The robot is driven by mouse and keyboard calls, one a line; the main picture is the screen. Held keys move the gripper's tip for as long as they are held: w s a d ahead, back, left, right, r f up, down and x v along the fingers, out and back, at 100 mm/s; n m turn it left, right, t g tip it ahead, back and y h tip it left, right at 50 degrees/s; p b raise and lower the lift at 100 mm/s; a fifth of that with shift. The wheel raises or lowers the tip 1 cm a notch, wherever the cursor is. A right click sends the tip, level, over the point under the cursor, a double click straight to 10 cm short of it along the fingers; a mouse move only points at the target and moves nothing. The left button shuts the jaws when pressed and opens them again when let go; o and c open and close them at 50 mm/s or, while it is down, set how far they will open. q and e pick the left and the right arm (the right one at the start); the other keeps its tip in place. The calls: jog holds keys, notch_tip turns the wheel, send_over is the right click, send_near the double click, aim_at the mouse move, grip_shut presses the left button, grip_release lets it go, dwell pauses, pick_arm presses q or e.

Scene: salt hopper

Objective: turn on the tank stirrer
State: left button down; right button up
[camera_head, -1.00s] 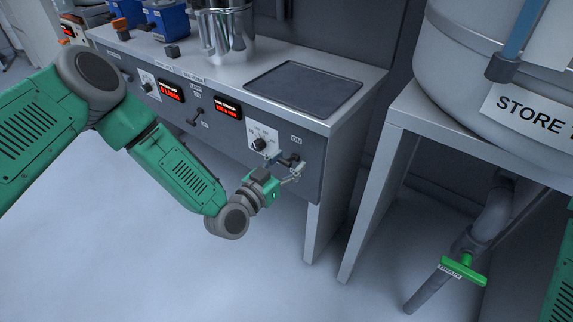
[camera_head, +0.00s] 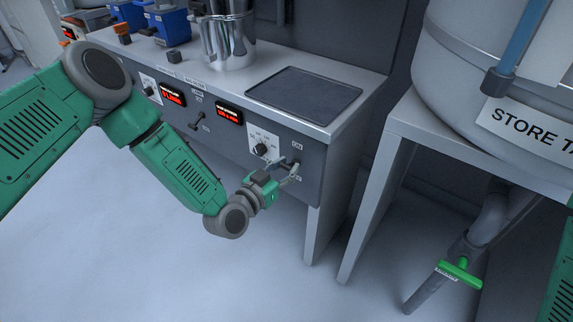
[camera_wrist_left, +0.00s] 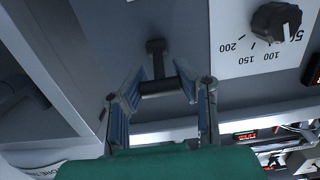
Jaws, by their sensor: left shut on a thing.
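My left gripper (camera_head: 290,170) is at the right end of the bench's front panel, shut on a dark switch lever (camera_head: 284,163). Small labels stand above and below this lever, too small to read surely. In the left wrist view, the fingers of my left gripper (camera_wrist_left: 160,82) stand at either side of the lever's crossbar (camera_wrist_left: 160,88), and its stem runs to the panel. A second dark lever (camera_head: 197,122) sits further left on the panel. My right gripper is out of view; only a bit of green arm shows at the right edge.
A dial knob (camera_head: 260,150) on a white plate is just left of the held lever, with a red display (camera_head: 229,115) beyond. A dark plate (camera_head: 304,92) and steel pot (camera_head: 228,42) are on the bench. The store tank (camera_head: 455,90) stands right, above a green-handled valve (camera_head: 460,272).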

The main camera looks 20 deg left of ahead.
pick_arm(q)
jog(key=c, duration=1.2)
grip_release()
jog(key=shift+a, duration=0.1)
jog(key=shift+o, duration=0.2)
jog(key=shift+s, duration=0.15)
jog(key=v, duration=1.1)
jog(key=shift+s+a, duration=0.2)
jog(key=shift+s, duration=0.15)
jog(key=shift+f, duration=0.1)
